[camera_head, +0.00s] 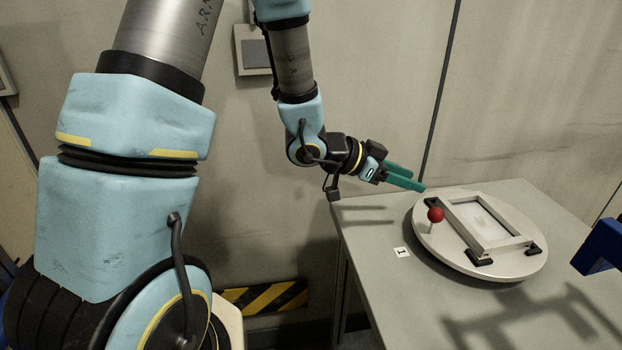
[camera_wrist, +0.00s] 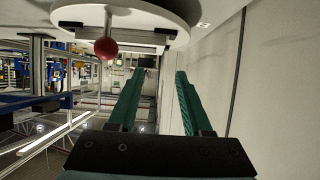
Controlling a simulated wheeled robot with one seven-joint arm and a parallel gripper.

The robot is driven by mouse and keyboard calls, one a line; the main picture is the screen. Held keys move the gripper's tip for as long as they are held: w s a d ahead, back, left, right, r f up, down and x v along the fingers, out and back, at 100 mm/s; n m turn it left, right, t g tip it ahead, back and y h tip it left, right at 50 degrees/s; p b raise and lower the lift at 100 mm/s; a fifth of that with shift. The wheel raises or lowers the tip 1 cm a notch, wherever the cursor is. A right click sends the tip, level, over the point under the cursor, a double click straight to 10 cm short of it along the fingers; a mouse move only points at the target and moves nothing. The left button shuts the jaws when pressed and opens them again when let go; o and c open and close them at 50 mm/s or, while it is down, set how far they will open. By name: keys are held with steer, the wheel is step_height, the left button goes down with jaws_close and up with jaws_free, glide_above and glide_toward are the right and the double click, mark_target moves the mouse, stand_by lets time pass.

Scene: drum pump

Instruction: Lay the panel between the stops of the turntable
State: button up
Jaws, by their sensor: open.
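The round pale turntable (camera_head: 440,247) lies on the grey table at the right of the head view. It also shows along the top of the wrist view (camera_wrist: 185,14). A light rectangular framed panel (camera_head: 492,246) lies flat on the disc, with small black stops (camera_head: 479,261) at its corners. Its exact seating against them is unclear. A red ball knob (camera_head: 435,214) stands on a thin stem at the disc's left side; it also shows in the wrist view (camera_wrist: 106,48). My gripper (camera_head: 415,178), with green fingers, is open and empty, above and left of the turntable.
The grey table (camera_head: 375,235) has free room left of and in front of the disc. A small white card marked 1 (camera_head: 402,252) lies beside the turntable. A blue object (camera_head: 600,247) juts in at the right edge. A wall stands behind the table.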

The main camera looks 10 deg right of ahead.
steer(key=shift+w, duration=0.1)
steer(key=w+a+n+t+y, duration=0.4)
steer(key=w+a, duration=0.3)
steer(key=a, duration=0.5)
steer(key=w+a+n+t+y, duration=0.3)
steer(key=w+a+n+y, duration=0.3)
steer(key=a, duration=0.5)
steer(key=s+a+n+g+y, duration=0.1)
steer(key=s+a+n+g, duration=0.1)
steer(key=s+a, duration=0.3)
steer(key=s+a+n+g+y, duration=0.1)
steer(key=s+a+n, duration=0.4)
steer(key=a, duration=0.5)
steer(key=shift+a+g+y, duration=0.15)
steer(key=shift+g+y, duration=0.15)
steer(key=shift+g, duration=0.6)
steer(key=shift+o, duration=0.4)
steer(key=shift+w, duration=0.1)
